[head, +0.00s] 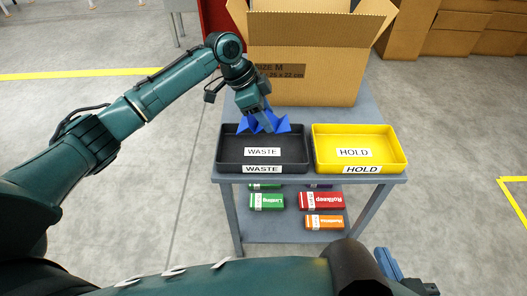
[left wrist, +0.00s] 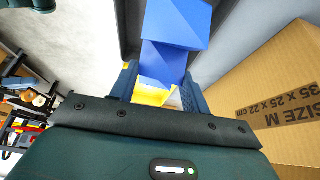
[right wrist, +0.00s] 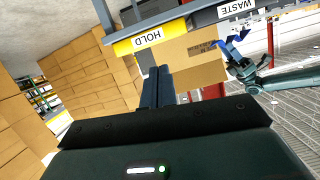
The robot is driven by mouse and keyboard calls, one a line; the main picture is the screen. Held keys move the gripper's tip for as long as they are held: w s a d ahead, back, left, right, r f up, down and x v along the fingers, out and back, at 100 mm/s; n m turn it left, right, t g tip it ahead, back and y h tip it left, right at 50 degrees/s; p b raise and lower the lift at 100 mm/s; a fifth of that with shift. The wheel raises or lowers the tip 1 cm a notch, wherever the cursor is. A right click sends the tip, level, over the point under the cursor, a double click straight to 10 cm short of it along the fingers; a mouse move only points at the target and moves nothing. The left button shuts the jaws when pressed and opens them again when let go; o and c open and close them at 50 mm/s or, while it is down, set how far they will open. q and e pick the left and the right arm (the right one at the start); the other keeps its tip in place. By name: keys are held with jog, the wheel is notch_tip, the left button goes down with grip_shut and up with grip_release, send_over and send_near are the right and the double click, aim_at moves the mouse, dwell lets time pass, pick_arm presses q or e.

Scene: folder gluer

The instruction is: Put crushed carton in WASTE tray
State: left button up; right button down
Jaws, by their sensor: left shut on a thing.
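The crushed carton (head: 280,125) is blue and folded out of shape. My left gripper (head: 264,118) is shut on it and holds it at the back rim of the black WASTE tray (head: 232,168). In the head view I cannot tell whether the carton touches the tray. In the left wrist view the carton (left wrist: 177,25) sticks out from between the fingers, with a yellow and white part near the grip. My right gripper (right wrist: 157,75) is shut and empty, away from the trays; it also shows at the bottom right of the head view (head: 386,262).
The yellow HOLD tray (head: 400,166) stands right of the WASTE tray on a grey table (head: 385,112). A large open cardboard box (head: 310,85) stands behind both trays. Several small cartons, such as a red one (head: 322,201), lie on the shelf below.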

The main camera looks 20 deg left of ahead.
aim_at(252, 122)
pick_arm(q)
notch_tip(252, 122, down, 5)
jog(key=shift+r+b, duration=0.1)
jog(key=shift+b, duration=0.2)
jog(key=shift+f+b, duration=0.3)
jog(key=shift+f, duration=1.85)
pick_arm(e)
jog(key=shift+d, duration=0.2)
pick_arm(q)
jog(key=o, duration=0.9)
jog(key=shift+o, duration=0.2)
jog(key=p+v, duration=0.1)
jog(key=v, duration=1)
jog(key=shift+a+r+p, duration=0.1)
jog(key=shift+r+p, duration=0.1)
jog(key=shift+p, duration=0.2)
jog(key=shift+s+a+r, duration=0.1)
jog(key=shift+r, duration=0.15)
pick_arm(e)
jog(key=shift+w+a, duration=0.15)
jog(key=shift+a, duration=0.15)
